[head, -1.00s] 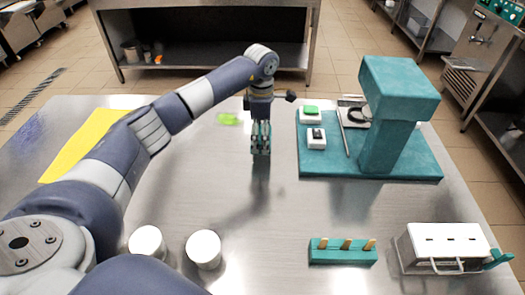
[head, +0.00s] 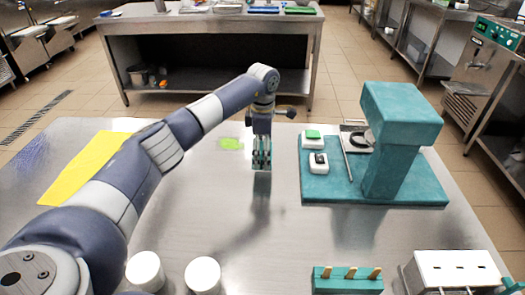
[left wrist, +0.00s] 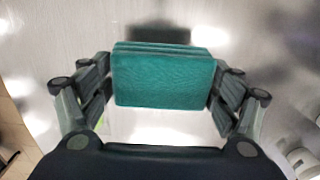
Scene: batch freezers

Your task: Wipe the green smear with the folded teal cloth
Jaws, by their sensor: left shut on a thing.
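My left gripper (head: 261,153) is shut on the folded teal cloth (left wrist: 163,80). In the left wrist view the cloth is a thick layered block between the two fingers. The gripper points down over the steel table, and its shadow falls on the tabletop in front of it. The green smear (head: 231,143) is a flat yellow-green patch on the table, just left of the gripper in the head view. The cloth appears apart from the smear. My right gripper is not in view.
A teal stand on a base (head: 325,190) is right of the gripper, with small white blocks on it. A yellow sheet (head: 85,168) lies left. White cups (head: 203,275), a teal peg holder (head: 347,284) and a white box (head: 455,266) line the front. The centre is clear.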

